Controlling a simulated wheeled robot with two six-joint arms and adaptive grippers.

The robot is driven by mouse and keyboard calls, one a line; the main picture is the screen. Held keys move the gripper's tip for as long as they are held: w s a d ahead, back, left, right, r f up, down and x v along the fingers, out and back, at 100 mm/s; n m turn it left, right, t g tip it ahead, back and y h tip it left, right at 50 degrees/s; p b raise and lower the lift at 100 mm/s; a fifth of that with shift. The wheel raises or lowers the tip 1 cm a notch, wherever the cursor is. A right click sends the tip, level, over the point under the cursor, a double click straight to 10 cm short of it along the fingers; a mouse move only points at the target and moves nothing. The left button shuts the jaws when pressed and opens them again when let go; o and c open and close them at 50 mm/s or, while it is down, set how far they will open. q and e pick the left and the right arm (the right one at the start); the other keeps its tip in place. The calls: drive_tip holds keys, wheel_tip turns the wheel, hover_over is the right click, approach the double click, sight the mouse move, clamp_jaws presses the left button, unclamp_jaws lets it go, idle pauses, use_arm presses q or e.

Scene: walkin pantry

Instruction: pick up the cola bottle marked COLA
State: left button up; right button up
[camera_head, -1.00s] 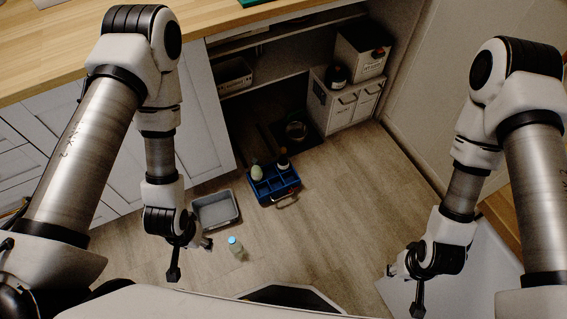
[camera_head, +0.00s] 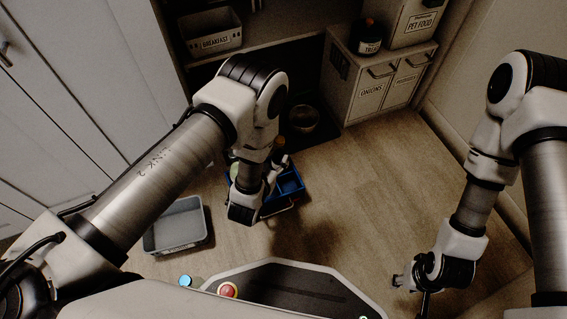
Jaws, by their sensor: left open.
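No COLA lettering is readable. A dark bottle (camera_head: 280,145) shows at the blue caddy (camera_head: 291,184), partly hidden behind my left gripper; I cannot tell whether it is the cola bottle. My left gripper (camera_head: 272,172) is over the left part of the caddy, open, its fingers close to the dark bottle. I cannot tell whether they touch it. A pale green item (camera_head: 233,171) is mostly hidden behind my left wrist. My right gripper (camera_head: 401,281) hangs over the floor at the lower right, away from the caddy; its jaw state is unclear.
A grey tray (camera_head: 178,226) lies left of the caddy. A blue-capped bottle (camera_head: 185,281) shows by my base. A cabinet (camera_head: 375,85) marked ONIONS bears a dark jar (camera_head: 369,38) and a PET FOOD box (camera_head: 418,22). A round pot (camera_head: 302,118) sits behind the caddy. Floor to its right is clear.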

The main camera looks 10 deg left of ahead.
sight(279, 149)
use_arm(q)
drive_tip(key=b+x, duration=0.4)
drive_tip(key=x, duration=0.2)
drive_tip(key=shift+w, duration=0.3)
drive_tip(key=shift+w+d, duration=0.1)
drive_tip(key=shift+w, duration=0.25)
drive_tip(key=shift+r, duration=0.1)
clamp_jaws()
